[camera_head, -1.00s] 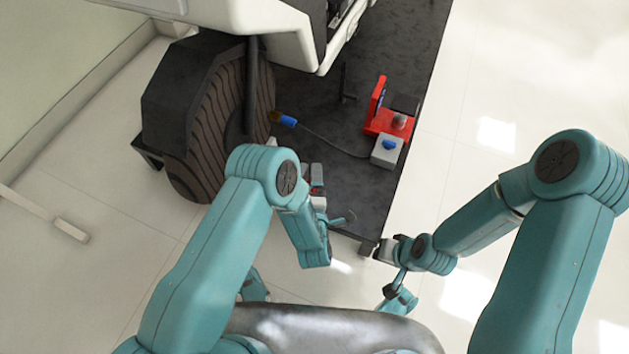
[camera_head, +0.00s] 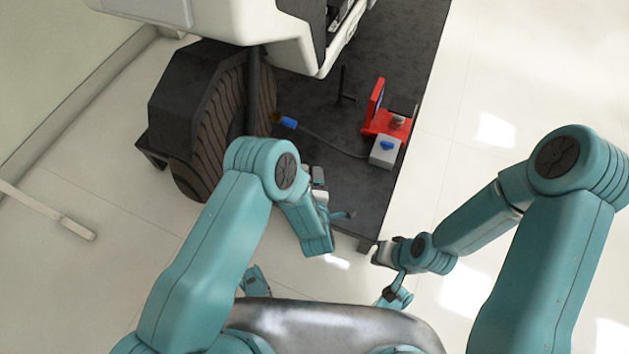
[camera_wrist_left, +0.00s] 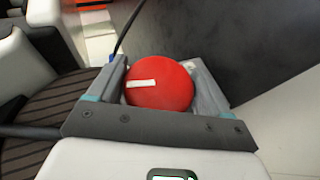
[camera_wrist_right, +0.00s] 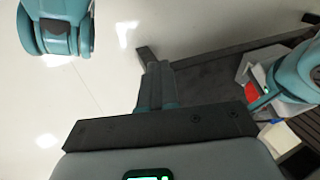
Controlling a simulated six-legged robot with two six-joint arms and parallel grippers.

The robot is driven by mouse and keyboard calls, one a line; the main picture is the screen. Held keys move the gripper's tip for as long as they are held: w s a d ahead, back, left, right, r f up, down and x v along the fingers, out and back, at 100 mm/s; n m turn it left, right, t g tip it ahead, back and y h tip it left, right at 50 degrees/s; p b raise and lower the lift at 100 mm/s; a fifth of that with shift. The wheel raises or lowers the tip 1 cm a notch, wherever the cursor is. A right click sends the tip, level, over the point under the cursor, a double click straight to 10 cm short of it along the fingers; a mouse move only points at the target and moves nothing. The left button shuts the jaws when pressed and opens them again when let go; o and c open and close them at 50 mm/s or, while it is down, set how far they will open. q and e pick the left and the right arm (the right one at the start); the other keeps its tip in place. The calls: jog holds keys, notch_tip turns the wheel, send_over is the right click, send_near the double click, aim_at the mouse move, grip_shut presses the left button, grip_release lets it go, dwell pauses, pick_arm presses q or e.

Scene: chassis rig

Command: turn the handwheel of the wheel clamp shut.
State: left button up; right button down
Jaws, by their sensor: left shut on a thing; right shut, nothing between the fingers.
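In the head view my left gripper (camera_head: 319,188) is beside the big dark tyre (camera_head: 210,140), and my arm hides the handwheel. The body of the wheel clamp is not clearly visible. My right gripper (camera_head: 383,254) is shut and empty, off the front corner of the dark platform. Its closed fingers (camera_wrist_right: 157,85) show in the right wrist view.
A red bracket (camera_head: 375,100) and a grey box with a blue knob (camera_head: 384,153) stand on the dark platform (camera_head: 330,170). A cable with a blue plug (camera_head: 288,123) runs from the box toward the tyre. A white vehicle body (camera_head: 235,20) overhangs behind. Pale floor lies clear at right.

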pick_arm(q)
jog(key=g+p, duration=0.2)
jog(key=g, duration=0.1)
jog(key=shift+r+m+p, duration=0.15)
jog(key=shift+m+p, duration=0.15)
jog(key=shift+m, duration=0.1)
jog(key=shift+g+y+p, duration=0.3)
jog(key=shift+g+p, duration=0.05)
jog(key=shift+g, duration=0.15)
pick_arm(e)
jog(key=shift+g, duration=0.6)
jog(key=s+r, duration=0.1)
jog(key=r, duration=0.1)
jog(key=s+r, duration=0.1)
jog(key=r, duration=0.1)
jog(key=shift+s+a, duration=0.3)
jog(key=shift+s, duration=0.05)
pick_arm(q)
jog(key=shift+f, duration=0.2)
jog(key=o, duration=1)
jog(key=shift+r, duration=0.15)
pick_arm(e)
jog(key=shift+s+r, duration=0.1)
jog(key=shift+r, duration=0.05)
